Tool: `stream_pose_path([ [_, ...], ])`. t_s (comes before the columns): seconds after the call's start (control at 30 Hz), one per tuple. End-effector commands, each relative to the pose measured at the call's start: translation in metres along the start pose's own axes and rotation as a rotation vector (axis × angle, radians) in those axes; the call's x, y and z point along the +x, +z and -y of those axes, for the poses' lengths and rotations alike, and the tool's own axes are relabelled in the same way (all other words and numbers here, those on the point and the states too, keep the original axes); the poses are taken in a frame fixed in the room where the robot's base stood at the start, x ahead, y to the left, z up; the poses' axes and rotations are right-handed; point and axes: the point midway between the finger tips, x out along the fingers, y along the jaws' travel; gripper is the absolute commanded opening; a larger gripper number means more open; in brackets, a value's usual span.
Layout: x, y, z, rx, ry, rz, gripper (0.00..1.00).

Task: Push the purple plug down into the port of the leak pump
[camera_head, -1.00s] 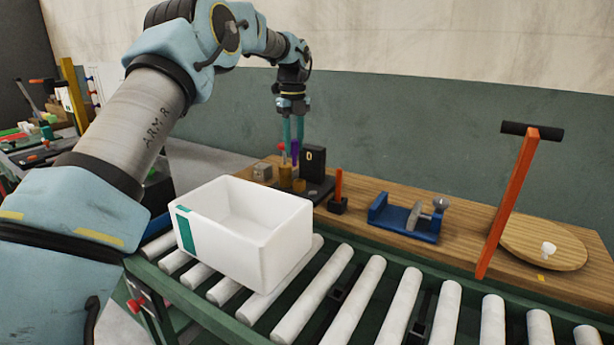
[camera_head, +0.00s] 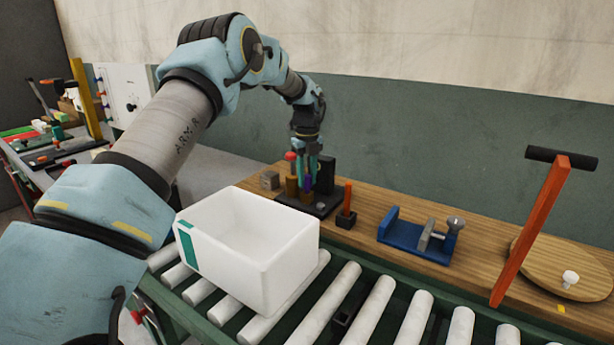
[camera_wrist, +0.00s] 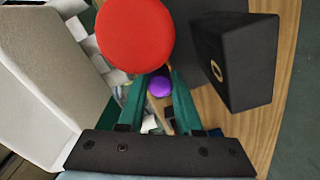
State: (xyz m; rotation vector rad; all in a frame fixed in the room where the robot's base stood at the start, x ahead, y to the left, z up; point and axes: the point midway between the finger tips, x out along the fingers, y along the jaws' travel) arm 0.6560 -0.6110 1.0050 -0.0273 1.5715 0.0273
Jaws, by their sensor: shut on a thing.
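The purple plug (camera_head: 307,184) is between the teal fingers of my gripper (camera_head: 307,173), low over the leak pump. The wrist view shows the plug's round purple top (camera_wrist: 160,87) between the fingertips (camera_wrist: 160,78). My gripper is shut on the plug. The leak pump has a dark base (camera_head: 322,208), brass posts (camera_head: 292,189), a red knob (camera_head: 290,156) and a tall black block (camera_head: 325,176). In the wrist view, the red knob (camera_wrist: 133,36) and black block (camera_wrist: 235,60) flank the fingers. The port is hidden, and I cannot tell how deep the plug sits.
A white bin (camera_head: 250,252) stands on the roller conveyor (camera_head: 340,308) in front of the bench. Right of the pump are an orange stick in a black holder (camera_head: 346,208), a blue vise-like fixture (camera_head: 415,240) and a tall orange lever (camera_head: 530,230). Open wall lies behind.

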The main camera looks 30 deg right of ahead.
Motion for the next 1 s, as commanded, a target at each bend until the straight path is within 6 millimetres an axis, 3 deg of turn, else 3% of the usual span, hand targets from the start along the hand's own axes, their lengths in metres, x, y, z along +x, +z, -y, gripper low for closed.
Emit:
stream_pose_path([
  [0.37, 0.0083, 0.0003, -0.0001, 0.0, 0.0, 0.001, 0.0],
  [0.4, 0.0084, 0.0003, -0.0002, 0.0, 0.0, 0.001, 0.36],
  [0.63, 0.0079, 0.0003, -0.0002, 0.0, 0.0, 0.001, 0.62],
  [1.0, 0.0022, 0.0006, 0.0, 0.0, -0.001, 0.002, 0.63],
])
